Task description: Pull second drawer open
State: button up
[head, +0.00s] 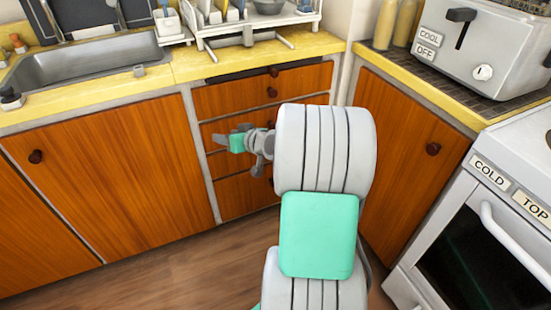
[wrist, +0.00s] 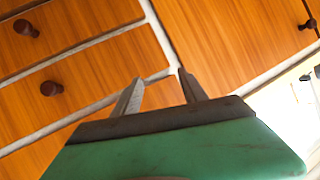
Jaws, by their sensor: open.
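The orange-brown wooden drawer stack stands below the yellow counter in the head view. The second drawer (head: 212,130) looks flush with the front; my arm covers much of it and most of its knob. My gripper (head: 220,139) is in front of the stack's left part, fingers pointing left. In the wrist view my gripper (wrist: 158,88) is open, with nothing between its two grey fingers. Two dark round knobs, an upper one (wrist: 25,28) and a lower one (wrist: 48,88), show left of the fingers, apart from them. I cannot tell which drawers these belong to.
A cupboard door (head: 110,175) is left of the drawers and another cupboard door (head: 410,150) is right. The oven (head: 470,240) stands at the lower right. A dish rack (head: 255,30) and toaster (head: 480,45) sit on the counters. Floor (head: 190,270) before the drawers is clear.

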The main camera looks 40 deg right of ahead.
jog(key=s+d+f+m+t+h+b, duration=0.25)
jog(key=d+f+b, duration=0.2)
jog(key=d, duration=0.45)
jog(key=s+d+f+m+t+h+b, duration=0.25)
jog(key=d+f+h, duration=0.2)
jog(key=d, duration=0.45)
jog(key=w+d+g+b, duration=0.1)
jog(key=w+d, duration=0.1)
jog(key=w, duration=0.4)
jog(key=shift+w+d+f+m+y, duration=0.15)
jog(key=shift+w+d+m+y, duration=0.15)
jog(key=shift+w+d+y, duration=0.1)
jog(key=shift+c, duration=0.4)
grip_shut()
